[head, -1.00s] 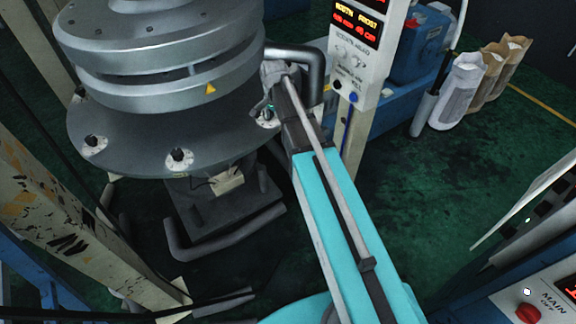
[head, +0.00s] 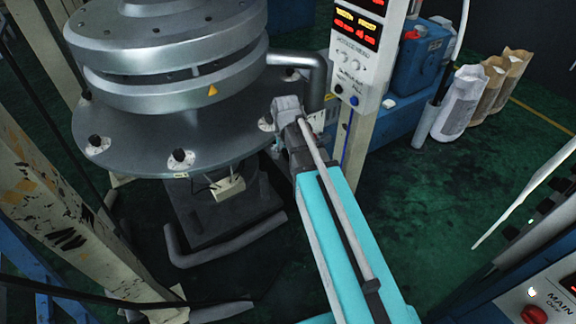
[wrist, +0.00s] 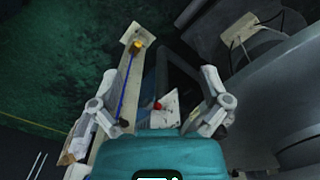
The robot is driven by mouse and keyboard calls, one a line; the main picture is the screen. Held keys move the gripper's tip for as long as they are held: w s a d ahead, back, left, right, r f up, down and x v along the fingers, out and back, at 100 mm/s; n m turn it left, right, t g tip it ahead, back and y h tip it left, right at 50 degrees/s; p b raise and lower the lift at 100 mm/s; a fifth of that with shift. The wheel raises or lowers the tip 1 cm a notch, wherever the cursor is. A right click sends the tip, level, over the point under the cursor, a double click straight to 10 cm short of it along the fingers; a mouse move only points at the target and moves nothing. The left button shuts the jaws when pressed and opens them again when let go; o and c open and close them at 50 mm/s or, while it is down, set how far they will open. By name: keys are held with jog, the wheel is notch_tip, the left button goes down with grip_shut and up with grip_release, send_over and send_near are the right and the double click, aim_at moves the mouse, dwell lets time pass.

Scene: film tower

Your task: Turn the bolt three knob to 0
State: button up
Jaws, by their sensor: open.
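The round metal plate (head: 135,168) under the drum carries several dark knobs on pale round bases along its rim. Knobs show at the left (head: 96,142), the front (head: 180,158) and the right (head: 267,122). I read no numbers, so I cannot tell which is bolt three. My gripper (head: 287,104) is beside the right knob at the plate's edge and partly crowds it in the head view. In the wrist view my gripper (wrist: 165,100) has its fingers spread wide with nothing held between them.
A bent grey pipe (head: 316,75) is close behind my gripper. A control panel (head: 350,68) with red displays stands on a post. A cabinet with a red MAIN switch (head: 533,315) is at lower right. Green floor lies between.

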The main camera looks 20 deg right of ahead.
jog(key=shift+s+f+n, duration=0.2)
jog(key=shift+s+n, duration=0.1)
jog(key=shift+s, duration=0.5)
jog(key=s+n, duration=0.5)
jog(key=s, duration=0.4)
jog(key=shift+a, duration=0.2)
jog(key=shift+d, duration=0.1)
dwell(0.8)
